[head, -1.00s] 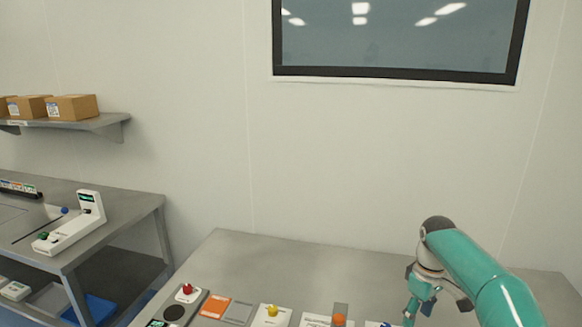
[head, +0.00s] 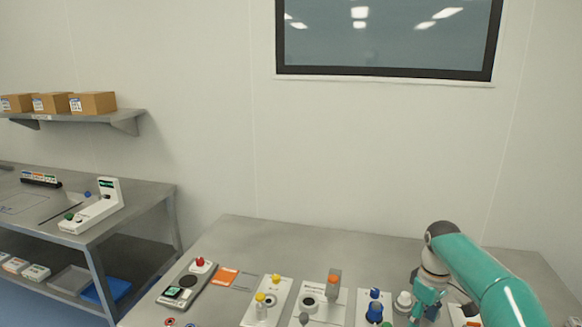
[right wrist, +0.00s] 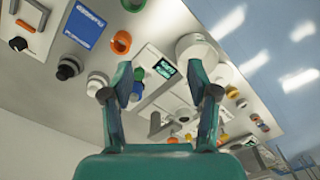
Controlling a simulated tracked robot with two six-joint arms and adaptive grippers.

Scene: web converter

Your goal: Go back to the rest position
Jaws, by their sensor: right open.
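My right arm comes in from the right of the head view, with its teal gripper (head: 424,302) hanging over the right part of the near bench. In the right wrist view the two fingers (right wrist: 163,95) stand wide apart with nothing between the tips. Behind them, at some distance, lie a small dark display with green text (right wrist: 163,69) and a round white part (right wrist: 195,50). My left gripper is in no view.
The near bench (head: 300,240) carries a red-button device (head: 199,264), a yellow-knobbed plate (head: 275,281), an orange-topped holder (head: 334,280) and blue knobs (head: 374,311). Its back strip is clear. A side bench holds a white device (head: 95,212). Boxes (head: 92,103) stand on a wall shelf.

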